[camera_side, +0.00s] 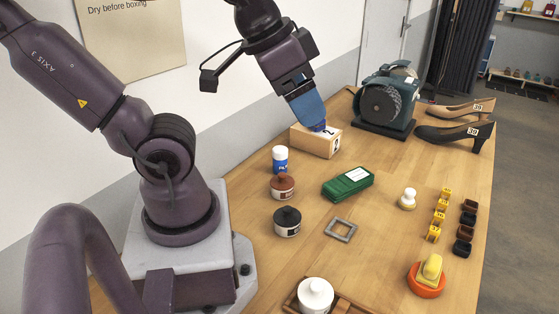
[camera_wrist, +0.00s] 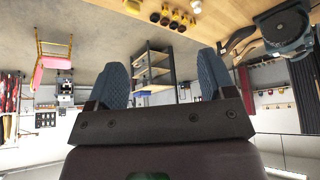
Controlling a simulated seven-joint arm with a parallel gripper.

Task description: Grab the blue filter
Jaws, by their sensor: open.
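The blue filter (camera_side: 280,160) is a small upright cylinder, white on top with a blue label band below. It stands on the wooden bench, left of the numbered wooden box (camera_side: 312,142). My gripper (camera_side: 319,127) has blue fingers and points down over the box, to the right of and higher than the filter. Whether the fingertips touch the box I cannot tell. In the wrist view the two fingers (camera_wrist: 161,78) are spread with nothing between them. The filter does not show in the wrist view.
A brown-lidded jar (camera_side: 282,187) and a black-lidded jar (camera_side: 287,221) stand in front of the filter. A green case (camera_side: 348,184) lies to their right. The bench between the case and the white-topped knob (camera_side: 408,199) is clear.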

